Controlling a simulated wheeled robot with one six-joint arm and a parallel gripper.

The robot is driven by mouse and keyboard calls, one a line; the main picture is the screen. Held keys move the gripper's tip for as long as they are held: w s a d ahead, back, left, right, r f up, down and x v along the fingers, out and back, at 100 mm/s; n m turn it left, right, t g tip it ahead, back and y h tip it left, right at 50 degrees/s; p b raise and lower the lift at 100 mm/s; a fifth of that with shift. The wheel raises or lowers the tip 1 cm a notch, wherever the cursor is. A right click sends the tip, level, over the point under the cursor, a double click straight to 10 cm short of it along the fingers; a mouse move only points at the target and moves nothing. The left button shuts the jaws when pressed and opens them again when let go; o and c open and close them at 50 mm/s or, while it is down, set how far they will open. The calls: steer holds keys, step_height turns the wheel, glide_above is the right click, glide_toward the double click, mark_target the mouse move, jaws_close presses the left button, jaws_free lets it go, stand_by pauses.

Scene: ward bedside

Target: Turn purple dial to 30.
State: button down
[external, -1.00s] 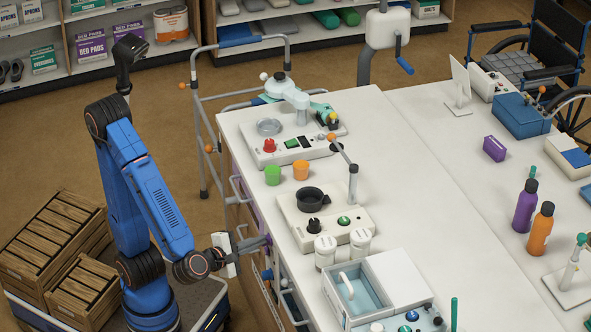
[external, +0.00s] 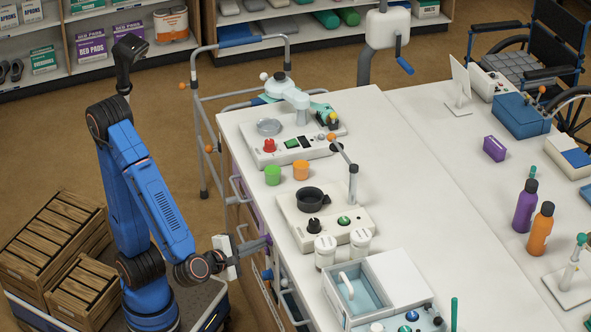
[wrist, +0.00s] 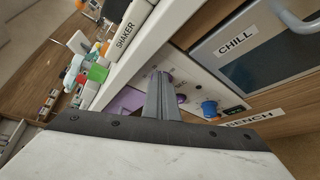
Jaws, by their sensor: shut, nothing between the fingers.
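The purple dial (wrist: 181,98) is on a pale control panel on the bench front, in the wrist view. Most of it is hidden behind my fingers, with bits of purple showing beside the tips. My gripper (wrist: 162,80) is shut and empty, its fingertips over the dial. I cannot tell whether they touch it. The dial's pointer and scale reading are not visible. In the external view my gripper (external: 267,241) reaches the bench front from the left.
A blue dial (wrist: 210,108) sits beside the purple one on the panel. A CHILL drawer (wrist: 237,50) with a grey handle is close by. The bench top (external: 400,170) above holds a SHAKER unit (wrist: 126,32), cups and devices. Wooden crates (external: 62,240) are behind my arm.

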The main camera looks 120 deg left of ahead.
steer(key=shift+w+d+f, duration=0.15)
steer(key=shift+f, duration=0.3)
steer(key=shift+w+d+f, duration=0.1)
steer(key=shift+f, duration=0.3)
stand_by(0.3)
steer(key=shift+w, duration=0.1)
steer(key=s+d, duration=0.4)
steer(key=shift+d, duration=0.4)
stand_by(0.4)
steer(key=shift+r, duration=0.2)
steer(key=w+a+r, duration=0.1)
steer(key=w+a, duration=0.2)
steer(key=a, duration=0.2)
steer(key=shift+w+r, duration=0.25)
steer(key=shift+r, duration=0.05)
stand_by(0.5)
steer(key=shift+a, duration=0.1)
